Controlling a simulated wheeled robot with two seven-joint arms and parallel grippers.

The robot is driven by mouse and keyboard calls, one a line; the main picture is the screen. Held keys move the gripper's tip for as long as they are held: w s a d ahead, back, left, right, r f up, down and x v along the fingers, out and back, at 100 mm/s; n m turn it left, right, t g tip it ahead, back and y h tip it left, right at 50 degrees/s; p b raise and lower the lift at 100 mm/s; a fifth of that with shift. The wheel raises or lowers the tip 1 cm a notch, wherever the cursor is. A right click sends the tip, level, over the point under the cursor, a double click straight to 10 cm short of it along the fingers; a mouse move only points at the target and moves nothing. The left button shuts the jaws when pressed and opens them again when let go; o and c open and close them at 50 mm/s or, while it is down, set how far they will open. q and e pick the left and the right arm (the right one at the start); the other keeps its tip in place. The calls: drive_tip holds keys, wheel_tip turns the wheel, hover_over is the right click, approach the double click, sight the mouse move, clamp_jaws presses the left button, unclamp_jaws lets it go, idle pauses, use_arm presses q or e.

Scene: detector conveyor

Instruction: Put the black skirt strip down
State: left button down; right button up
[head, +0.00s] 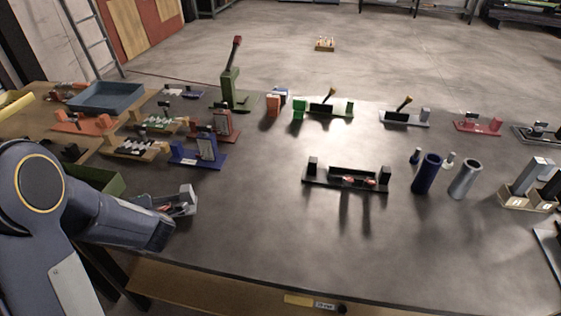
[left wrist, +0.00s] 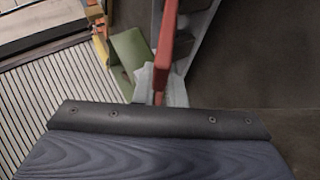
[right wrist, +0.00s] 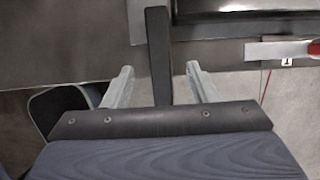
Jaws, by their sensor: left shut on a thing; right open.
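A black strip (right wrist: 158,55) shows in the right wrist view, standing lengthwise between the two fingers of my right gripper (right wrist: 160,82). The fingers are apart, with a gap on each side of the strip. I cannot tell whether the strip's near end rests on anything. My right gripper is not seen in the head view. My left gripper (head: 190,197) is over the left front of the dark table. In the left wrist view the left gripper (left wrist: 160,88) is shut on a thin red piece (left wrist: 166,45), partly hidden by the fingers.
A green bin (head: 98,181) stands beside my left gripper. A black fixture (head: 345,185) sits mid-table, with a dark blue cup (head: 427,174) and a grey cup (head: 465,179) to its right. Coloured fixtures line the back. The front middle of the table is clear.

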drive_tip(key=x, duration=0.5)
drive_tip(key=shift+w+d, duration=0.15)
drive_tip(key=shift+r, duration=0.15)
clamp_jaws()
